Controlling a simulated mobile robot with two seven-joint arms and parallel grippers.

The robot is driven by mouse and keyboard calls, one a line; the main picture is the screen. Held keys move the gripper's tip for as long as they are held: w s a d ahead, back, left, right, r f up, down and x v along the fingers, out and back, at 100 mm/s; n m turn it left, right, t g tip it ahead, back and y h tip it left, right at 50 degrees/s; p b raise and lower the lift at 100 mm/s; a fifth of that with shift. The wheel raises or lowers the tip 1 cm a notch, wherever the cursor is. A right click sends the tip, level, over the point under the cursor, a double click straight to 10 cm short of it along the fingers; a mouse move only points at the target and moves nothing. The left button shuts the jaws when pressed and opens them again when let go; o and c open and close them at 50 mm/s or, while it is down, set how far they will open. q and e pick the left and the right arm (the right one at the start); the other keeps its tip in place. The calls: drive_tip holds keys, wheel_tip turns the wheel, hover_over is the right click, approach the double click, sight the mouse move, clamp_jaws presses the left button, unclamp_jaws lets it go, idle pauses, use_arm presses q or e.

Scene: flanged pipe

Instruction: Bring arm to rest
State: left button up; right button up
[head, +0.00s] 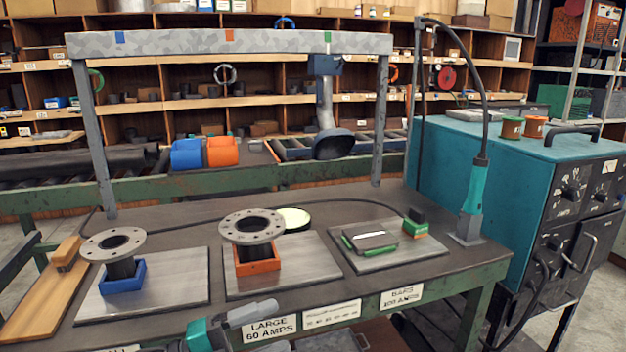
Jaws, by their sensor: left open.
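My left gripper (268,329) is at the bottom edge, left of centre, partly cut off by the frame. Its teal and grey body overlaps the front edge of the workbench (330,195), and its jaws are open with nothing seen between them. My right gripper is not in view. One flanged pipe (113,243) stands upright in a blue holder (123,278) on the left metal plate. Another flanged pipe (252,226) stands upright in an orange holder (257,261) on the middle plate. Both are apart from my gripper.
A grey overhead beam (230,43) on posts spans the bench. A teal-handled torch (473,190) with a cable stands at the right, beside a teal machine (500,165). Small green and grey items (370,241) lie on the right plate. A wooden board (45,295) lies at left.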

use_arm(q)
drive_tip(key=s+a+f+n+t+y, duration=0.1)
drive_tip(key=s+a+f+n+y, duration=0.2)
drive_tip(key=s+f+n+y, duration=0.2)
drive_tip(key=s+a+f+n+t+y+p, duration=0.1)
drive_tip(key=s+a+f+n+y, duration=0.3)
drive_tip(key=f+n, duration=0.5)
drive_tip(key=s+a+f+n+t+y, duration=0.1)
drive_tip(key=s+a+f+n+y, duration=0.2)
drive_tip(key=s+f+n+y, duration=0.4)
drive_tip(key=n, duration=0.4)
drive_tip(key=shift+a+f, duration=0.2)
drive_tip(key=shift+f, duration=0.15)
